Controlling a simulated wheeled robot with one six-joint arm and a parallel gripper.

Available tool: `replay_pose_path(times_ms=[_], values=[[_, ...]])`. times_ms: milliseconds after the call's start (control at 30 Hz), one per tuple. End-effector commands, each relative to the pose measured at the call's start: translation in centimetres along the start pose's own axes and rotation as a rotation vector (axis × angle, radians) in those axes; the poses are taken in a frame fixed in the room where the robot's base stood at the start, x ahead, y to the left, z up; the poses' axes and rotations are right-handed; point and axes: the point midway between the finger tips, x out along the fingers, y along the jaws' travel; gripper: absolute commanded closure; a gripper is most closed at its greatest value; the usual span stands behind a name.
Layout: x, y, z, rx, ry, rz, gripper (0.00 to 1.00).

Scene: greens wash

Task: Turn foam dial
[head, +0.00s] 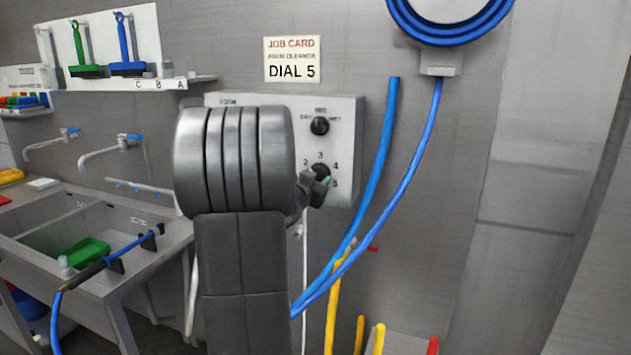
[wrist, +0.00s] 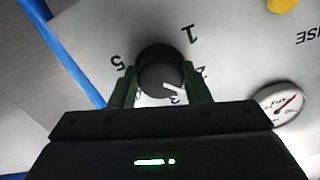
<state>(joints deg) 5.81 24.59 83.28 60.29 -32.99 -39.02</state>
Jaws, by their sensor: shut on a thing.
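The foam dial (wrist: 158,66) is a round black knob with a white pointer mark, ringed by numbers. In the wrist view its pointer lies close to the 3. My gripper (wrist: 160,84) is shut on the dial, its green fingers on either side of the knob. The job card (head: 291,60) above the panel reads DIAL 5.
A second black knob (head: 320,126) sits above the dial. A round gauge (wrist: 281,104) is beside the dial in the wrist view. A blue hose (head: 381,165) hangs right of the panel. A metal sink (head: 75,222) stands at the left, and yellow handles (head: 333,300) stand below.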

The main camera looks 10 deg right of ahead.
Motion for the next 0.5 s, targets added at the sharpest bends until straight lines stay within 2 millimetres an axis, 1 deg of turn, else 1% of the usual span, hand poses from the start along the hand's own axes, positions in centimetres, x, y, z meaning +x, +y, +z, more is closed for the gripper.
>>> replay_pose_path(times_ms=[500], values=[[0.03,-0.09,0.00,0.493,0.003,-0.001,0.80]])
